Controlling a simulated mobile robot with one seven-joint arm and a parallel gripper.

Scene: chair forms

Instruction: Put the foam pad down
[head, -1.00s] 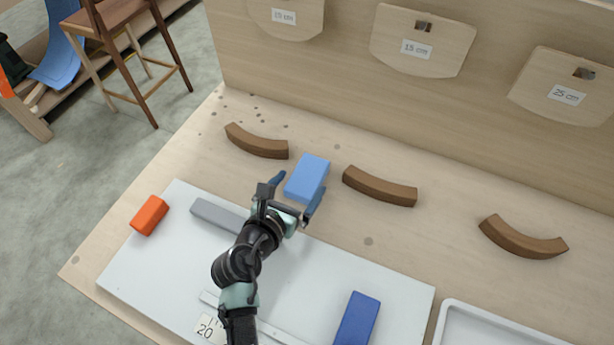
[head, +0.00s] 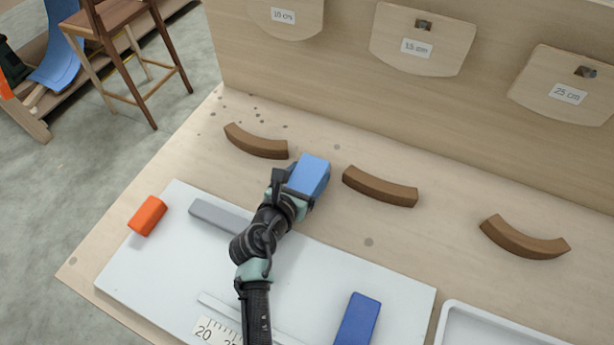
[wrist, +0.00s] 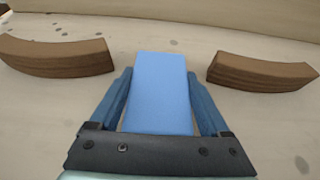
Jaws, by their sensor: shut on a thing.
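The foam pad is probably the light blue block (head: 312,173), which lies between two curved brown wooden pieces at the middle of the bench. It also shows in the wrist view (wrist: 160,90), between my two blue fingers. My gripper (head: 300,180) is shut on the light blue block, one finger along each long side. I cannot tell whether the block touches the bench or is held just above it.
Curved brown pieces stand left (head: 256,141), right (head: 380,187) and far right (head: 524,237). A white board (head: 160,260) bears a grey bar (head: 218,214), an orange block (head: 148,216) and a dark blue block (head: 357,320). A white tray (head: 446,318) is at lower right. An upright panel (head: 350,80) stands behind.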

